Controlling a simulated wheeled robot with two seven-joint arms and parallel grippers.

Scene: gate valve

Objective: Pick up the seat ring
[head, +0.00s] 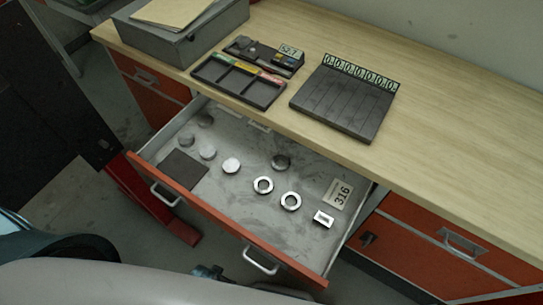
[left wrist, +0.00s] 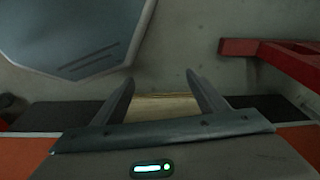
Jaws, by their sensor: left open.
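Two pale metal rings lie flat in the open drawer (head: 225,200): a left ring (head: 254,186) and a right ring (head: 283,203). I cannot tell which is the seat ring. My left gripper (left wrist: 165,90) shows in the left wrist view with its two fingers apart and nothing between them. That view shows no ring. I cannot make out the left gripper surely in the head view. My right gripper is not in view.
The drawer also holds several round discs (head: 231,166), a rectangular part (head: 323,219), a dark mat (head: 183,170) and a 316 label (head: 338,195). On the worktop (head: 440,145) stand a grey box (head: 210,35), a divided tray (head: 238,80) and a slotted rack (head: 342,100).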

